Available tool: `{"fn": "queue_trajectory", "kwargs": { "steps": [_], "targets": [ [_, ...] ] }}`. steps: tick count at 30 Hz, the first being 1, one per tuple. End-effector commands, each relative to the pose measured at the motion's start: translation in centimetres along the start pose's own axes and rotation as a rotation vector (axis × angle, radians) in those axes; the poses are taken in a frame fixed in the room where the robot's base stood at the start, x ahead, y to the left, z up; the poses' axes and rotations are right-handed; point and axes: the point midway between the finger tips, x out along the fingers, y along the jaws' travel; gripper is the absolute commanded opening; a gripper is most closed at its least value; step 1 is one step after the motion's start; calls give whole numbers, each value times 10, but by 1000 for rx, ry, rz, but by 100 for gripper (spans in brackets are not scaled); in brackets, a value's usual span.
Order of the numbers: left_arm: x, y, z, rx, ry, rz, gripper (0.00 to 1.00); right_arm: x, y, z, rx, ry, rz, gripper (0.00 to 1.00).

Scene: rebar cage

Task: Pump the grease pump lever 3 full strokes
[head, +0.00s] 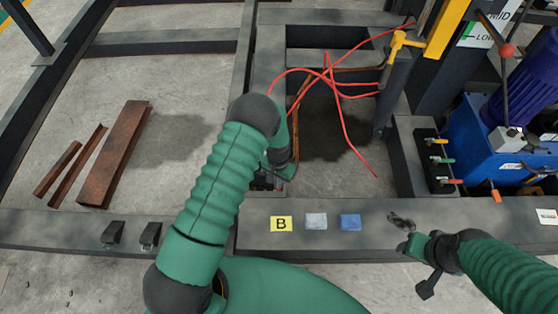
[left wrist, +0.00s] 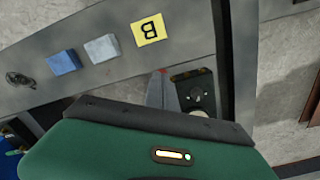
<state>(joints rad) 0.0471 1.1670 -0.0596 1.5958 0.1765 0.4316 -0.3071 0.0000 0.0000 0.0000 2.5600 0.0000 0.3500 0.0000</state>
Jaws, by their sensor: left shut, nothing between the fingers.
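A black lever with a red ball knob (head: 506,51) stands by the blue pump unit (head: 468,128) at the right. I cannot tell for certain that this is the grease pump lever. My left gripper (head: 282,172) is shut and empty over the steel beam's inner edge, far left of that lever. It also shows in the left wrist view (left wrist: 160,88), beside a small dark device (left wrist: 194,90) with round parts, partly hidden by my wrist. My right gripper (head: 414,262) is low at the right, near a small dark metal piece (head: 401,221) on the beam; its jaw state is unclear.
Red hoses (head: 345,115) cross the frame opening. A yellow valve handle (head: 402,42) is near the post. Rusty steel pieces (head: 118,155) lie at the left.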

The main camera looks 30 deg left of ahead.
Motion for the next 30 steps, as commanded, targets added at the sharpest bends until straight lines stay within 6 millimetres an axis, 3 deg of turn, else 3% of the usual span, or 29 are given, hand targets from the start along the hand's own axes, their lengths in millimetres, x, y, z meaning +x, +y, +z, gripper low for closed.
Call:
{"fn": "queue_trajectory", "kwargs": {
  "steps": [30],
  "targets": [
    [26, 5, 9, 1, -1, 0, 0, 11, 0, 3, 0, 0, 0, 51]
  ]
}}
